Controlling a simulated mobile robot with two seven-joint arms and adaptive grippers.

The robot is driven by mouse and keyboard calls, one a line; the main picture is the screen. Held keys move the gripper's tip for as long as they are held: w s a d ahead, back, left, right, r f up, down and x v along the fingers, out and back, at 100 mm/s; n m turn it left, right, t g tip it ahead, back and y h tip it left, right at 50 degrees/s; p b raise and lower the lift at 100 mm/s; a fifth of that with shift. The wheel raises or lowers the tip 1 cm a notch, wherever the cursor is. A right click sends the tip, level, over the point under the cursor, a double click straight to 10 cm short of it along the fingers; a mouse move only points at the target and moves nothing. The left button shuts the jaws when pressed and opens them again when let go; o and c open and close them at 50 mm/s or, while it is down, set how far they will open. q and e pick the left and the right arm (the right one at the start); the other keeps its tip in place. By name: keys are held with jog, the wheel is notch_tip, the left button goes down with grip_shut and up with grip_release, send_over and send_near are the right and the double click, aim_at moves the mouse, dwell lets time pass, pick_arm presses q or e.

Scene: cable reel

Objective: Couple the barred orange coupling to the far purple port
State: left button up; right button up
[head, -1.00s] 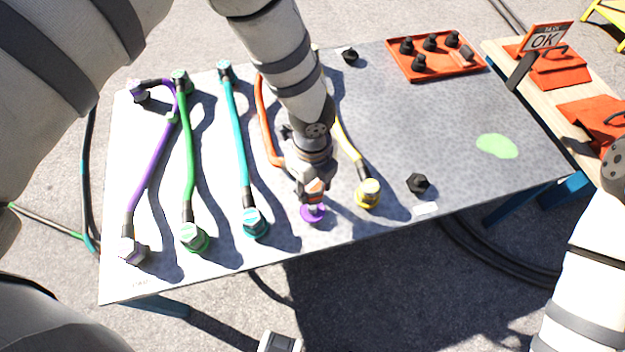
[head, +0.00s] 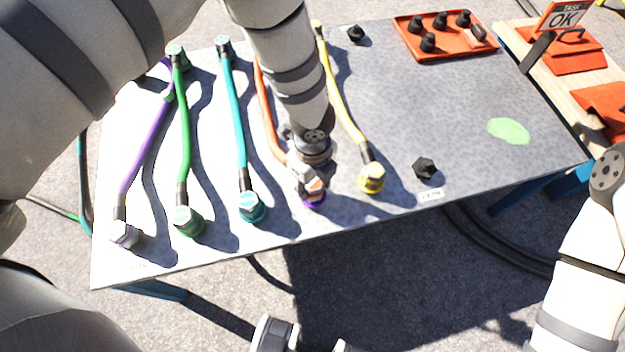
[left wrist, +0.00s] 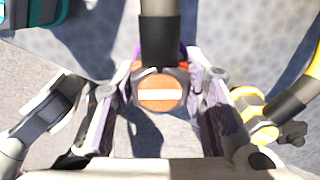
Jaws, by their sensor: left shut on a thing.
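My left gripper (head: 310,183) is shut on the orange coupling (head: 313,187) at the table's front edge. In the left wrist view the coupling (left wrist: 160,92) shows a round orange face with one white bar, between the two fingers. A purple port (head: 314,201) shows just below it in the head view; I cannot tell whether they touch or are seated. In the left wrist view a bit of purple (left wrist: 180,52) shows behind the coupling. The orange hose (head: 266,125) runs back from it. Two separate fingertips of my right gripper (head: 310,342) show at the bottom edge, apart and empty.
Purple (head: 145,155), green (head: 186,135), teal (head: 236,125) and yellow (head: 345,115) hoses lie beside the orange one, with end couplings along the front. A black cap (head: 425,168) lies right of the yellow coupling. An orange tray (head: 405,29) of black caps stands back right. The table's right half is mostly clear.

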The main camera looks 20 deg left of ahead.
pick_arm(q)
jog(key=shift+f, duration=0.5)
jog(key=o, duration=1.3)
jog(key=shift+o, duration=0.2)
notch_tip(320, 180, up, 12)
jog(key=shift+r, duration=0.1)
